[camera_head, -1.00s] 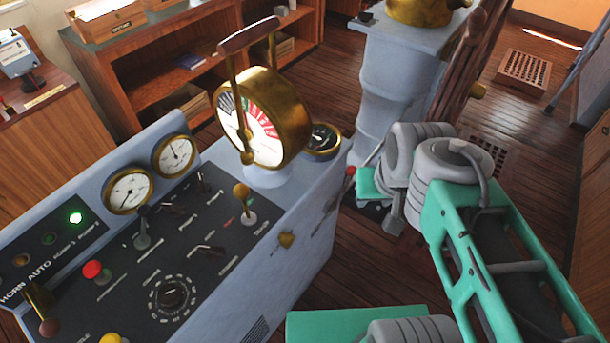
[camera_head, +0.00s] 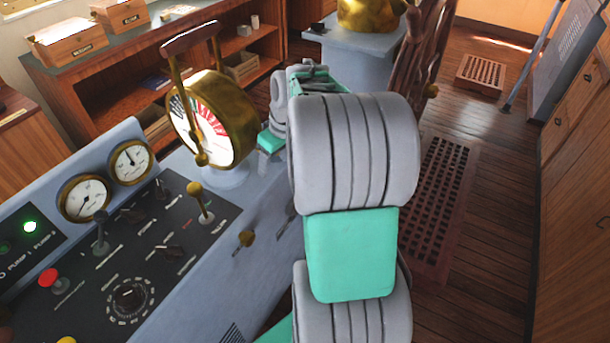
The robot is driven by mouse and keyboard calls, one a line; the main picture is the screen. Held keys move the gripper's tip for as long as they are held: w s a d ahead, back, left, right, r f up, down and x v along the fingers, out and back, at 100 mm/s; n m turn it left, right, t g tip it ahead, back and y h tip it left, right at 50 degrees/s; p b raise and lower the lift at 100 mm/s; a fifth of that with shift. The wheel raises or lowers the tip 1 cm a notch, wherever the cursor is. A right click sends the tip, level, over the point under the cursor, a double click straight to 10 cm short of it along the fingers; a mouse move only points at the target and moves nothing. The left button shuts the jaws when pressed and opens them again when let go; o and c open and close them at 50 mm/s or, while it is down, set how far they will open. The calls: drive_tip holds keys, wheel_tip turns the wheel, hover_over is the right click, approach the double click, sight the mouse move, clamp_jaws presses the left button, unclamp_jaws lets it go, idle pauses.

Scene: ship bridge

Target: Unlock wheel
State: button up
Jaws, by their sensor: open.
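The wooden ship's wheel (camera_head: 408,62) stands at the top, seen nearly edge-on. It is beside the blue-grey pedestal (camera_head: 352,58) with a brass top. A brass hub end shows at its right side. My gripper (camera_head: 268,146) shows only in part, beyond my arm and just right of the brass telegraph. It is open; its fingertips are small and hard to make out. No contact with anything can be seen. My arm hides the lower pedestal and the floor in front of it, and no wheel lock can be made out.
The brass telegraph (camera_head: 212,118) with its upright handle stands close left of my gripper. The console (camera_head: 130,255) with gauges, knobs and levers fills the lower left. Shelves (camera_head: 190,72) stand behind. Floor (camera_head: 490,200) at the right is clear, with gratings.

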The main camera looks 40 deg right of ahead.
drive_tip(key=w+d+f+n+t+y, duration=0.1)
drive_tip(key=d+f+n, duration=0.1)
drive_tip(key=d+f, duration=0.55)
drive_tip(key=w+d+f+n, duration=0.15)
drive_tip(key=d+f, duration=0.25)
drive_tip(key=d, duration=0.6)
drive_tip(key=x, duration=0.7)
drive_tip(key=shift+s+a, duration=0.15)
drive_tip(key=shift+a, duration=0.05)
clamp_jaws()
